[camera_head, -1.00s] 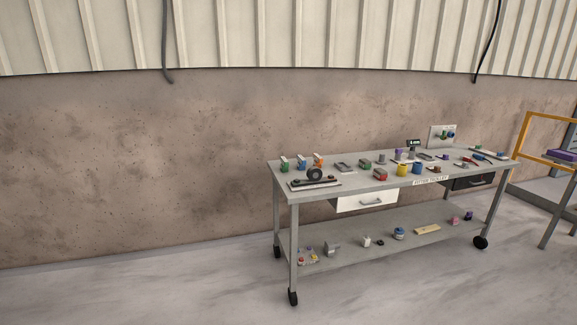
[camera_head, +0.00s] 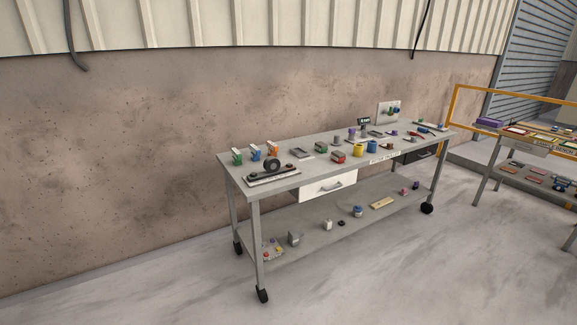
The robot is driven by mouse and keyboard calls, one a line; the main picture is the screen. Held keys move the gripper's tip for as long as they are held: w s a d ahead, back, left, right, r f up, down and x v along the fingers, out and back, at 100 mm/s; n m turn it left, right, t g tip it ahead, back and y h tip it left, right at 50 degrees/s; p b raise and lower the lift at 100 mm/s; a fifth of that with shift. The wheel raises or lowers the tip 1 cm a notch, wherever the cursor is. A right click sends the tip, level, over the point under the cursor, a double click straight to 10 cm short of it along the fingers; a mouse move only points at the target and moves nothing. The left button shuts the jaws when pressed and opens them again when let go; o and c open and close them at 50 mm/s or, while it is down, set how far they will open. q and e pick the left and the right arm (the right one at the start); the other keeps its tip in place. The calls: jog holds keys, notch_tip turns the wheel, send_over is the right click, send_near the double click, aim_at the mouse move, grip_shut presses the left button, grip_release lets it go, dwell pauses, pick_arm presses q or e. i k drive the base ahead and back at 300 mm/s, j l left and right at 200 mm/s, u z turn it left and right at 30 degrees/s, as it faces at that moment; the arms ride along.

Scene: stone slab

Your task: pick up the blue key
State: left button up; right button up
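A grey wheeled trolley (camera_head: 312,172) stands ahead against the wall, with many small objects on its top. A small blue item with a pale top (camera_head: 256,154) stands near its left end, between a green one (camera_head: 237,156) and an orange one (camera_head: 273,150). It is too small to tell whether it is a key. A small pale board (camera_head: 381,113) at the back right bears small coloured pieces, too small to identify. Neither of my grippers is in view.
A white drawer (camera_head: 329,187) hangs under the trolley top. The lower shelf (camera_head: 325,238) holds several small items. Another table (camera_head: 482,157) and a yellow rail (camera_head: 452,106) stand at the right. The floor (camera_head: 360,285) in front is clear.

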aim_at(255, 153)
jog(key=i+j, duration=0.9)
jog(key=i, duration=0.15)
